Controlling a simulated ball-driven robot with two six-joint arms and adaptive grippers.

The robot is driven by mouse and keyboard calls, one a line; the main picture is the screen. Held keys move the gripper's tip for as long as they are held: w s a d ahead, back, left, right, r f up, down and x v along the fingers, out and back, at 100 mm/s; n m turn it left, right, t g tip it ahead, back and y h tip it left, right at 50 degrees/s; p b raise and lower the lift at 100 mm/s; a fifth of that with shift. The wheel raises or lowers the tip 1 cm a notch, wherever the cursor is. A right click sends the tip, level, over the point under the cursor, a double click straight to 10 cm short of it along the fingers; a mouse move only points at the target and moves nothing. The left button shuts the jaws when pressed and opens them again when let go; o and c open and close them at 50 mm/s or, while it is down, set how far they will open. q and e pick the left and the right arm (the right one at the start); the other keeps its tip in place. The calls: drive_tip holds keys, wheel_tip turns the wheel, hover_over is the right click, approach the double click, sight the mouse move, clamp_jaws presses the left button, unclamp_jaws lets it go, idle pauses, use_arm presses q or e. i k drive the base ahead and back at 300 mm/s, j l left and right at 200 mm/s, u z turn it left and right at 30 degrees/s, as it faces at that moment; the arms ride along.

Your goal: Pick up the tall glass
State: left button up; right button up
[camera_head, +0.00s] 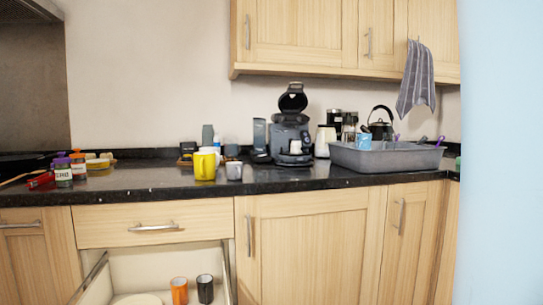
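I cannot make out for certain which item is the tall glass. An orange tumbler (179,291) and a dark tumbler (205,289) stand upright side by side in the open drawer (150,262) under the counter. On the counter, a yellow mug (205,166) stands near the front edge, with a smaller grey mug (234,171) to its right. Neither of my grippers shows in the head view.
The black granite counter (140,183) holds a coffee machine (291,130), a grey basin (386,161), a dark kettle (380,124) and spice jars (63,170). A pale plate (137,299) lies in the drawer. A striped towel (417,78) hangs from the upper cabinet.

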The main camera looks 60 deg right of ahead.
sight(388, 139)
drive_tip(key=z, duration=2)
drive_tip(key=i+l+u, duration=0.15)
drive_tip(key=i+l, duration=0.15)
drive_tip(key=i+l+u, duration=0.1)
drive_tip(key=i+l, duration=0.15)
drive_tip(key=l, duration=0.2)
